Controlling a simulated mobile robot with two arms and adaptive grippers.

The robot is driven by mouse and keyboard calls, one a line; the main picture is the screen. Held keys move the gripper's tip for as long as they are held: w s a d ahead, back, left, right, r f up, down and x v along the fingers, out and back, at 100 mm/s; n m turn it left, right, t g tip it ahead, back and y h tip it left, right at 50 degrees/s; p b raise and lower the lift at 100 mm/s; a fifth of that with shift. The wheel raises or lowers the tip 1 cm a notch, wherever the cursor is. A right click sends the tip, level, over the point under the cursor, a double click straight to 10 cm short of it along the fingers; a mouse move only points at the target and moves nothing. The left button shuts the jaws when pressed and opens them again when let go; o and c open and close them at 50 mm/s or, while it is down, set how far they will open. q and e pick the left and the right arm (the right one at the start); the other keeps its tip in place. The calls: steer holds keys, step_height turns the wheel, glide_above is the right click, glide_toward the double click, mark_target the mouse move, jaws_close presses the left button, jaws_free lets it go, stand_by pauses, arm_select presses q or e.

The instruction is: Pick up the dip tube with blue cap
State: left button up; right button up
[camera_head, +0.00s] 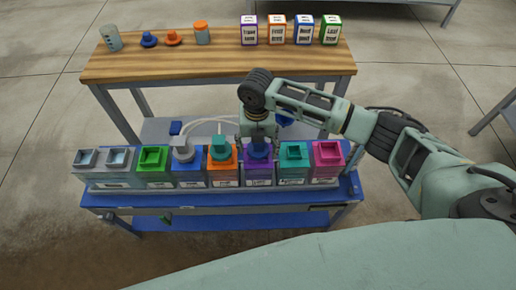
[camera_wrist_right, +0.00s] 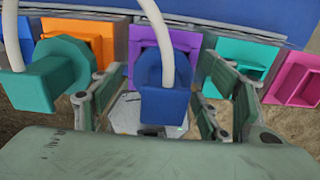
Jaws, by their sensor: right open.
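The dip tube with blue cap (camera_head: 260,151) sits in the opening of the purple container (camera_head: 257,173) on the blue bench. In the right wrist view the blue cap (camera_wrist_right: 164,108) is a block with a white hose rising from it. My right gripper (camera_head: 259,133) comes down over it from above. In the wrist view the fingers of my right gripper (camera_wrist_right: 160,85) stand open on either side of the cap, with visible gaps. The tube below the cap is hidden. My left gripper is not in view.
A teal cap (camera_wrist_right: 55,78) with a white hose stands close left of the fingers, on the orange container. The teal container (camera_head: 293,163) and pink container (camera_head: 327,160) are to the right. A wooden table (camera_head: 215,65) with bottles and boxes stands behind.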

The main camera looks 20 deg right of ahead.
steer(key=shift+c, duration=0.5)
steer(key=c, duration=1.1)
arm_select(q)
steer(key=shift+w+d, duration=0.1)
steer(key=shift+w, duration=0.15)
